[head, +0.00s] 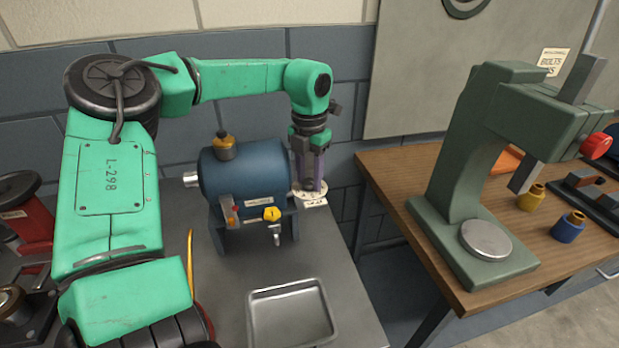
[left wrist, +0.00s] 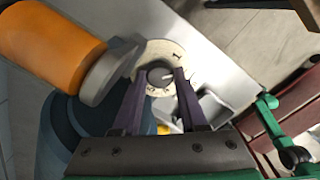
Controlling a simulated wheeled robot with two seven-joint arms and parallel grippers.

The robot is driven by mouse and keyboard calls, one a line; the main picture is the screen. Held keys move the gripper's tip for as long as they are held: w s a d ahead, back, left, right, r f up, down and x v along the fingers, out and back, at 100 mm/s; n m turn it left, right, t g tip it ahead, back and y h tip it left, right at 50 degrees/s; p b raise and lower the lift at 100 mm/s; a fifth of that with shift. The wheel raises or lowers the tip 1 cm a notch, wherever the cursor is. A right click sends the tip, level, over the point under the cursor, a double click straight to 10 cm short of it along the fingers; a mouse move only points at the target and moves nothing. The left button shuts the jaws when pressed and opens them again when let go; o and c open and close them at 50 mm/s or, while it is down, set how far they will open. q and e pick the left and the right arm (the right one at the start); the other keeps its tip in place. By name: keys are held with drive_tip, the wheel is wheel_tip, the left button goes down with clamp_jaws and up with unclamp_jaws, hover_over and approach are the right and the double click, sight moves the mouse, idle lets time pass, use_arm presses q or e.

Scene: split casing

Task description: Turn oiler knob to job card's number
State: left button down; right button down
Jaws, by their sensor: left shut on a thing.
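The oiler's dial (head: 309,190) is a pale disc at the right end of the blue casing (head: 262,172). In the left wrist view the dial (left wrist: 176,49) shows a "1" at its upper right, and its other marks are partly hidden. A small grey knob (left wrist: 160,77) sits at its centre. My left gripper (head: 309,184) reaches down to the dial; its purple fingers (left wrist: 160,84) are on either side of the knob, shut on it. My right gripper is not in view.
An empty metal tray (head: 290,314) lies in front. A green press (head: 470,180) and small bottles (head: 568,228) stand on the wooden bench (head: 385,172) at right.

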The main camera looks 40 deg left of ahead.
sight(309, 181)
use_arm(q)
drive_tip(key=shift+w+r+m, duration=0.1)
drive_tip(key=shift+m, duration=0.7)
drive_tip(key=c, duration=0.7)
unclamp_jaws()
drive_tip(key=shift+c, duration=0.2)
wheel_tip(309, 181, up, 15)
drive_tip(key=p, duration=1.1)
drive_tip(key=shift+f, duration=0.2)
